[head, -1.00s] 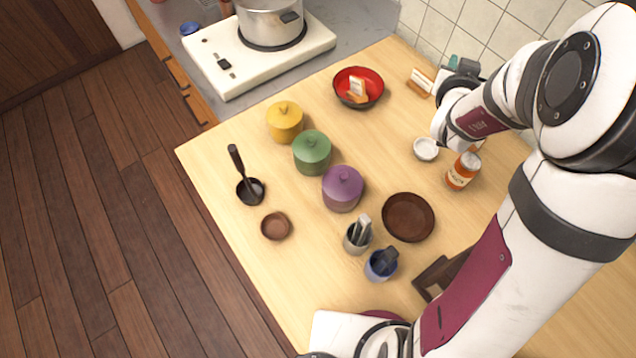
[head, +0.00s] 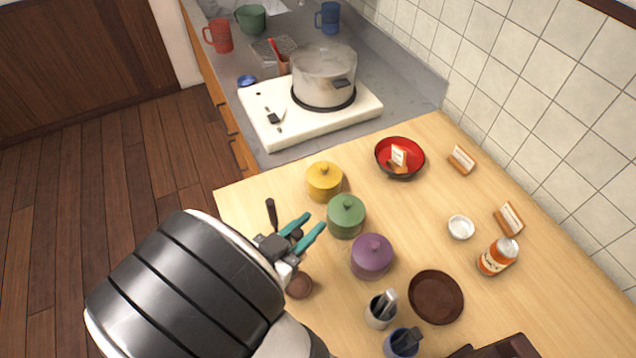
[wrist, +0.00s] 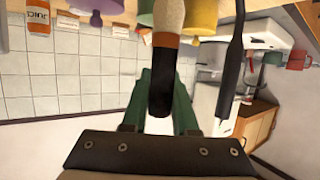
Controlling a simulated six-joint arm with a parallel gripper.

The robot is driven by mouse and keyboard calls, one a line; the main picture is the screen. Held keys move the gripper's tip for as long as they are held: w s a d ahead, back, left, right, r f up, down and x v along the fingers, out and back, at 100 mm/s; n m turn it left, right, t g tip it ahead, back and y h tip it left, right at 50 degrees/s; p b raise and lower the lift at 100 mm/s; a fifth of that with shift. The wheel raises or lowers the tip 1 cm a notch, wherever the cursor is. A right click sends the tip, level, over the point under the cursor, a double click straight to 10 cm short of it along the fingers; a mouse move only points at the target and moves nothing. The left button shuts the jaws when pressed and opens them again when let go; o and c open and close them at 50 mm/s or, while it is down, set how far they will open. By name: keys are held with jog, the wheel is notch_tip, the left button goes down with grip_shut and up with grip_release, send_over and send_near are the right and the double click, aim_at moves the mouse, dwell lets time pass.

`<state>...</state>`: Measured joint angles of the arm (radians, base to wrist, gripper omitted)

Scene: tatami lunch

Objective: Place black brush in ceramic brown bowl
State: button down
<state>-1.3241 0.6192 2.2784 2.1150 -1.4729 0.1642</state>
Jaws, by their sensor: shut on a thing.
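My gripper (head: 305,228) has teal fingers and is above the left part of the table, near the green pot and the ladle. In the wrist view my gripper (wrist: 163,105) is shut on the black brush (wrist: 162,82), which has a black end, a brown band and a pale far end. A small brown bowl (head: 299,286) sits on the table just below my gripper in the picture, partly covered by my arm. It looks empty where it shows.
Yellow (head: 324,182), green (head: 346,217) and purple (head: 372,257) lidded pots stand right of my gripper. A black ladle (head: 271,213) stands close on its left. A brown round dish (head: 436,297), utensil cups (head: 381,311) and a juice bottle (head: 497,257) are farther right.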

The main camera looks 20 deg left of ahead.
jog(key=s+f, duration=0.2)
jog(key=shift+s+d+f+h, duration=0.15)
jog(key=shift+s+h, duration=0.15)
jog(key=shift+s, duration=0.1)
send_over(306, 274)
notch_tip(306, 274, down, 7)
jog(key=shift+r, duration=0.15)
jog(key=c, duration=0.7)
grip_release()
jog(key=v, duration=1.2)
jog(key=shift+r, duration=0.1)
